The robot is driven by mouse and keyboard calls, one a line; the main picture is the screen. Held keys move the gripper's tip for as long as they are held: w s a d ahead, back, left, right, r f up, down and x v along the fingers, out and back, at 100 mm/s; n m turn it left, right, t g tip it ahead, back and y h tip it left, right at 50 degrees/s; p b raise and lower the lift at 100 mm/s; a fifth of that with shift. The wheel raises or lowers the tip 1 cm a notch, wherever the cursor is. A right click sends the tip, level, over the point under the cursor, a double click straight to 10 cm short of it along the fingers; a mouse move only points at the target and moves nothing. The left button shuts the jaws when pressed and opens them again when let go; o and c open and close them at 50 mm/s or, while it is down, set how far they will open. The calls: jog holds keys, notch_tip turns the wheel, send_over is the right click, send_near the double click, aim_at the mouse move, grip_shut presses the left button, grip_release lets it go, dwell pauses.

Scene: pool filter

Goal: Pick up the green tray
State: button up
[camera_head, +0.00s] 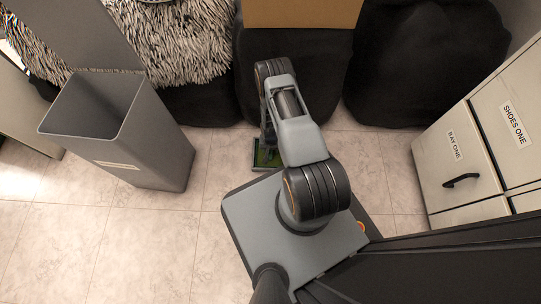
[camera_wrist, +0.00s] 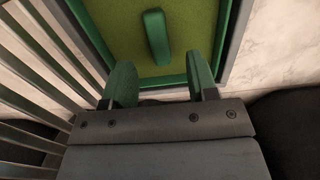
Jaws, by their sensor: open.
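The green tray (camera_head: 265,156) is on the tiled floor beside my arm, partly hidden by it in the head view. In the wrist view the tray (camera_wrist: 198,20) has a lighter green inside, a darker green rim and a raised green bar (camera_wrist: 155,37) in its middle. A grey frame borders it. My gripper (camera_wrist: 161,68) has its two green fingers spread, with nothing between them. The fingers are at the tray's near rim, with the bar ahead of the gap between them. I cannot tell whether they touch the tray. In the head view the arm mostly hides my gripper.
Grey slats (camera_wrist: 35,75) run along the left of the wrist view. A tall grey bin (camera_head: 135,145) stands left of my arm. Dark rounded seats (camera_head: 425,65) and a cardboard box (camera_head: 300,12) are behind. A labelled drawer cabinet (camera_head: 465,150) is right. Floor (camera_head: 130,240) at front left is clear.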

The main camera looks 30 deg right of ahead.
aim_at(270, 153)
notch_tip(270, 153, down, 5)
jog(key=shift+r+b, duration=0.2)
jog(key=shift+b, duration=1.05)
jog(key=shift+r, duration=0.1)
jog(key=shift+c, duration=0.2)
grip_shut()
